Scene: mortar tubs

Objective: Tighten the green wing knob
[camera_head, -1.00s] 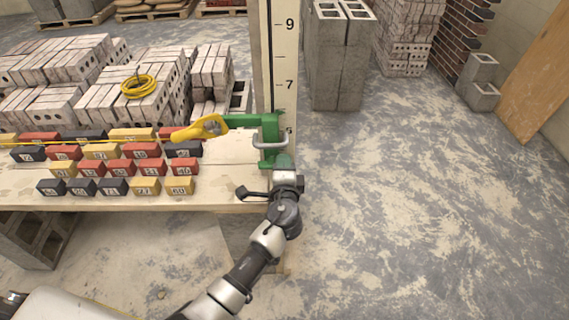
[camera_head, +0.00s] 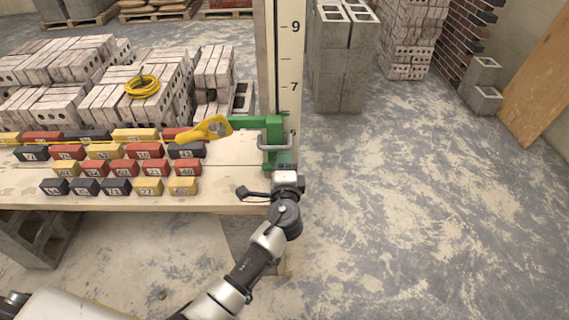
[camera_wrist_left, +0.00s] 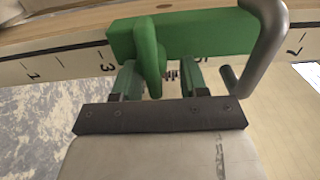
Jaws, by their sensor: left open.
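A green clamp (camera_head: 274,130) with a grey metal handle (camera_head: 272,147) sits at the right end of the bench against the numbered post. In the left wrist view the clamp body (camera_wrist_left: 205,36) lies across the top, with the grey handle (camera_wrist_left: 268,45) at right. The green wing knob (camera_wrist_left: 150,58) stands upright in front of the body. My left gripper (camera_wrist_left: 162,78) is open, its two fingers on either side of the knob, the knob nearer the left finger. Contact cannot be told. In the head view my left gripper (camera_head: 283,163) is just below the clamp and hides the knob.
A yellow tool (camera_head: 203,130) with a yellow line lies left of the clamp. Several numbered coloured blocks (camera_head: 124,167) stand in rows on the bench (camera_head: 225,190). Brick stacks (camera_head: 130,88) are behind. A tall numbered post (camera_head: 290,65) rises by the clamp.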

